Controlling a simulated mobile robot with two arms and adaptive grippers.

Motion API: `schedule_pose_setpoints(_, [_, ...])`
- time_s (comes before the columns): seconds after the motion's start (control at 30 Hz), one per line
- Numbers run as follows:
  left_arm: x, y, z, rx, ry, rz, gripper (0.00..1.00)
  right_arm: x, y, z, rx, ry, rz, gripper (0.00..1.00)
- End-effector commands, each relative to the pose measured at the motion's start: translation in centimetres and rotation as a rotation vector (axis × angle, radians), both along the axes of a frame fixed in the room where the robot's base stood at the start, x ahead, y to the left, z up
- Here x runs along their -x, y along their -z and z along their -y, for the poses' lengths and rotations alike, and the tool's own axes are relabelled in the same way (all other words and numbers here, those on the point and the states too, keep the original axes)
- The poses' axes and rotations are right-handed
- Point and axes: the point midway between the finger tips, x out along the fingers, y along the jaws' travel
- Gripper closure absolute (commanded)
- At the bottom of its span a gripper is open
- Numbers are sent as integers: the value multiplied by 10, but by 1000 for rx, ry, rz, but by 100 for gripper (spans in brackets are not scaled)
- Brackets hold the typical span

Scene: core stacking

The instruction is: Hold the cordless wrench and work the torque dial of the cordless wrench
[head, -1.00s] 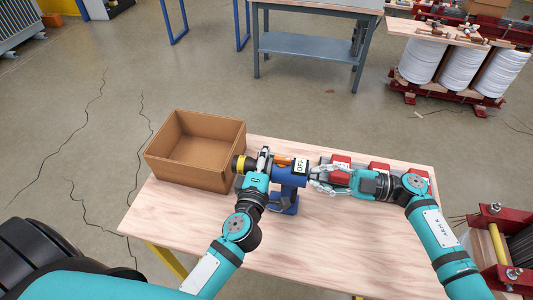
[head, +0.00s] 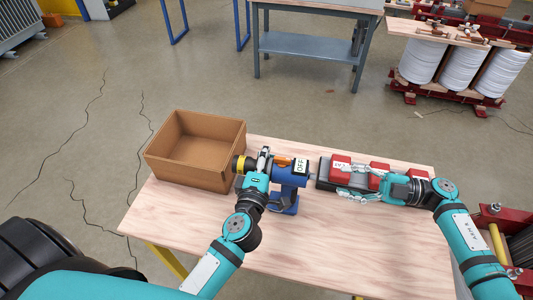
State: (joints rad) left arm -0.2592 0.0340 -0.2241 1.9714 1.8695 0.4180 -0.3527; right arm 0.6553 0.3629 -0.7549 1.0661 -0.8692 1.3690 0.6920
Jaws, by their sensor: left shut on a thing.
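The cordless wrench (head: 290,180) is blue with an orange strip on top, and stands upright at the back middle of the table. It has a yellow and black part at its left end and a white "OFF" label (head: 300,165) near its right end. I cannot tell for certain which part is the torque dial. My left gripper (head: 265,165) is shut on the wrench's left part and partly hides it. My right gripper (head: 340,181) is open and empty, to the right of the wrench and apart from it, in front of the red blocks.
An open, empty-looking cardboard box (head: 212,184) stands left of the wrench. A dark rack with several red blocks (head: 335,162) lies along the table's back right, close to my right gripper. The wooden table (head: 310,243) is clear in front.

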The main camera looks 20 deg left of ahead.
Motion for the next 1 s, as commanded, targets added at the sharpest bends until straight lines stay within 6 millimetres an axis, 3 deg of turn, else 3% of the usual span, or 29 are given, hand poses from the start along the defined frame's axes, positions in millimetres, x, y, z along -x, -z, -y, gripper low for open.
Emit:
schedule_pose_setpoints(0.1, [0,-2,0,1,0,4,100,-6,0,23,2,3,1,61])
schedule_pose_setpoints(0.23, [0,-2,0,1,0,4,100,-9,0,40,1,2,0,61])
schedule_pose_setpoints(0.63, [0,-2,0,1,0,4,100,-11,-1,49,-1,1,2,61])
schedule_pose_setpoints(0.67, [0,-2,0,1,0,4,88,-11,-1,49,-1,1,2,61])
schedule_pose_setpoints(0.7, [0,-2,0,1,0,4,83,-11,-1,49,-1,1,2,61])
schedule_pose_setpoints(1.0, [0,-1,0,1,0,2,44,-11,-1,49,-1,1,1,61])
